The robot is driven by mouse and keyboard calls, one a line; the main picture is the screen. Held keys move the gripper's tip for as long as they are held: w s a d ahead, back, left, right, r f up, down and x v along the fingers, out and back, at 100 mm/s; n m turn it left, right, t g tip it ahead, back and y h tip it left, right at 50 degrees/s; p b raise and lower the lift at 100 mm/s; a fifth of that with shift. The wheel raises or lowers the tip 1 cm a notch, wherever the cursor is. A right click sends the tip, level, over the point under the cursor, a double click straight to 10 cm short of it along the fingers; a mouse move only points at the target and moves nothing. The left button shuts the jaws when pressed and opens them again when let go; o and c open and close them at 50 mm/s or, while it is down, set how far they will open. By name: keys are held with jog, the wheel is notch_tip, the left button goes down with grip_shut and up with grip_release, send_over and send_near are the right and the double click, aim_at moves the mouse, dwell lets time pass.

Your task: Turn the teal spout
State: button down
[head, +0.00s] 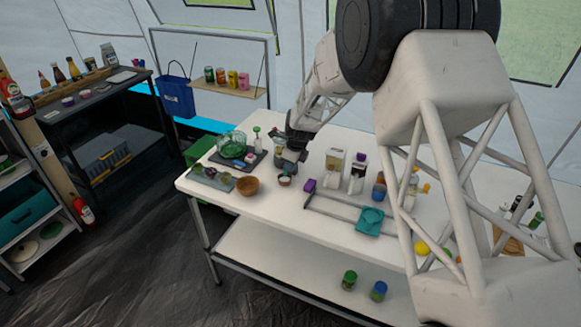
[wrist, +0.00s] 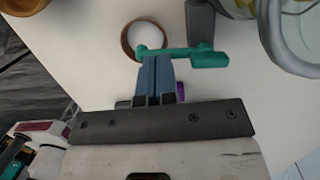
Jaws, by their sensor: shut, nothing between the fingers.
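The teal spout (wrist: 205,57) shows in the wrist view as a short bar running left to right, with its right end wider, beside a dark grey post (wrist: 201,20). My gripper (wrist: 155,60) is shut and empty, its blue-grey fingertips at the near side of the spout's left part. I cannot tell whether they touch it. A small brown-rimmed round cup (wrist: 128,40) with a white inside lies just beyond the spout's left end. In the head view my gripper (head: 287,170) is low over the white table, and I cannot make out the spout there.
In the head view, a wooden bowl (head: 247,187) is left of my gripper, a purple block (head: 310,185) and cartons (head: 334,160) are right. The table's front edge is nearby.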

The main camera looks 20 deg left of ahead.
jog(key=shift+w+a, duration=0.1)
jog(key=shift+w, duration=0.2)
jog(key=shift+r, duration=0.1)
jog(key=shift+s+d+r, duration=0.1)
jog(key=shift+d+r, duration=0.25)
jog(key=shift+d, duration=0.3)
jog(key=d+r, duration=0.4)
jog(key=r, duration=0.7)
jog(key=shift+s, duration=0.3)
jog(key=shift+r, duration=0.1)
jog(key=shift+d, duration=0.1)
